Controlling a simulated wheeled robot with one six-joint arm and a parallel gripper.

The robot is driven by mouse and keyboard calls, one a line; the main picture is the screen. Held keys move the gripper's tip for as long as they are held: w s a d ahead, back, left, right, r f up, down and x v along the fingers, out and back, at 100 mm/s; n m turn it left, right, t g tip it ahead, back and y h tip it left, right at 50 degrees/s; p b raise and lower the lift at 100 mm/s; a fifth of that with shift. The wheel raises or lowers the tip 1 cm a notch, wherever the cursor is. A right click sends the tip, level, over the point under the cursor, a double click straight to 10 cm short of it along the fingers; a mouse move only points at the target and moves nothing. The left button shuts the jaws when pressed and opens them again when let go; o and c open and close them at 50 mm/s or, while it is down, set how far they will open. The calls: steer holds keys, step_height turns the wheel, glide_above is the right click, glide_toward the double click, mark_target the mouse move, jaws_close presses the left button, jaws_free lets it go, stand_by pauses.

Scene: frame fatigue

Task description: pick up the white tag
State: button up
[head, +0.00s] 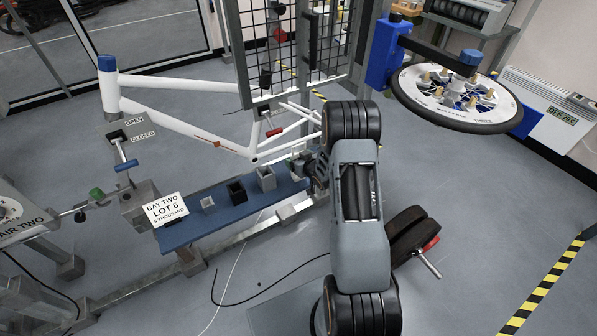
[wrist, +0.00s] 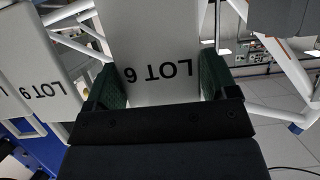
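In the wrist view a white tag (wrist: 155,40) reading "LOT 6" upside down fills the space between the two green-padded fingers of my gripper (wrist: 163,75). The fingers stand apart, one at each side edge of the tag. I cannot tell whether the pads press on it or the tag is just behind them. The tag's lower end is hidden by my gripper's dark body. In the head view my arm hides the fingertips, and I cannot make out this tag there.
A white "BAY TWO LOT 6" plate (head: 165,208) stands at the left end of a blue shelf (head: 225,216) bearing small open boxes. A white bicycle frame (head: 180,124) is behind. A wheel (head: 455,97) on a stand is at right. Open floor lies at lower right.

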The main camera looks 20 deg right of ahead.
steer(key=c, duration=0.8)
steer(key=shift+o, duration=0.2)
steer(key=shift+r, duration=0.4)
step_height(320, 180, up, 2)
steer(key=shift+r, duration=0.25)
steer(key=s+d+r+p, duration=0.1)
steer(key=s+d+r, duration=0.2)
steer(key=s+r, duration=0.6)
steer(key=s, duration=0.4)
steer(key=shift+s+d+r+p, duration=0.3)
steer(key=shift+d+r, duration=0.05)
